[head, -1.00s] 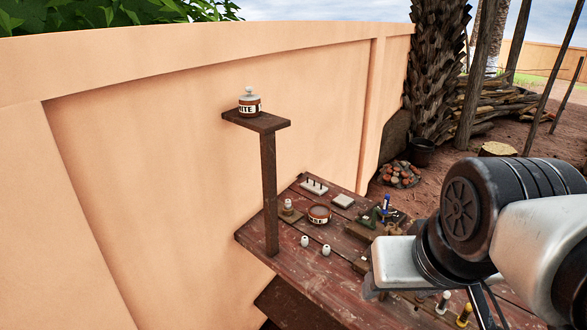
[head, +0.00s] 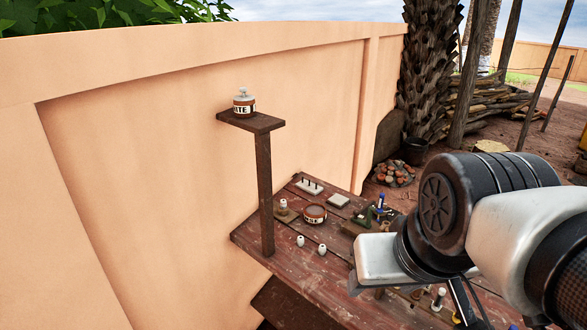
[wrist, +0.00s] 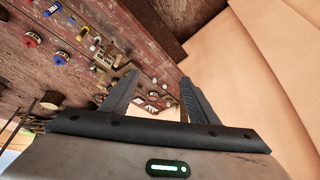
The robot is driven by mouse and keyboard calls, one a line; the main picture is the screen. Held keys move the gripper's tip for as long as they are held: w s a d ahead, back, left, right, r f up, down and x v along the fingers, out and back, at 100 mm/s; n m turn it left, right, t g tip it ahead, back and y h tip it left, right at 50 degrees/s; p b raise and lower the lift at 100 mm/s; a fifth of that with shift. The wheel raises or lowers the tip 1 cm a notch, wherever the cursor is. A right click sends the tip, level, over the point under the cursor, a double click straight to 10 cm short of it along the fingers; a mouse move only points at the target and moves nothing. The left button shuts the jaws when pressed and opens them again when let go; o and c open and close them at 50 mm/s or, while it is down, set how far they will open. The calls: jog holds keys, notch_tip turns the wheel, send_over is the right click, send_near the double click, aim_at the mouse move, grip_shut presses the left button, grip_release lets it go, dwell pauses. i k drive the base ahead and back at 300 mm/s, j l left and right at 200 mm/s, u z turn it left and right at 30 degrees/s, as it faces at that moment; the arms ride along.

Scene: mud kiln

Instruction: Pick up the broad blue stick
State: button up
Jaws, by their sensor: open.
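Several blue pieces show, and I cannot tell for sure which is the broad blue stick. In the wrist view, a blue piece (wrist: 52,8) with a pale end is at the upper left, and a second blue piece (wrist: 60,57) is below it. In the head view, a small upright blue piece (head: 381,200) stands on the table beside a green part. My gripper (wrist: 157,92) is open and empty, with table and wall visible beyond its fingers. The blue pieces at the left of the wrist view lie outside the finger gap. My arm hides part of the table.
The worn red-brown table (head: 290,272) stands against an orange wall (head: 200,170). A post with a small shelf (head: 262,122) rises from it, holding a labelled jar (head: 244,104). A round tin (head: 315,214) and several small white pieces are on the table. A red piece (wrist: 32,40) is near the blue ones.

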aim_at(380, 209)
jog(key=i+j+z, duration=0.1)
jog(key=z, duration=0.55)
jog(key=i+j+z, duration=0.1)
jog(key=z, duration=0.25)
jog(key=i+j+z, duration=0.1)
jog(key=j+z, duration=0.15)
jog(key=j, duration=0.3)
jog(key=i+j+z, duration=0.2)
jog(key=j, duration=1.2)
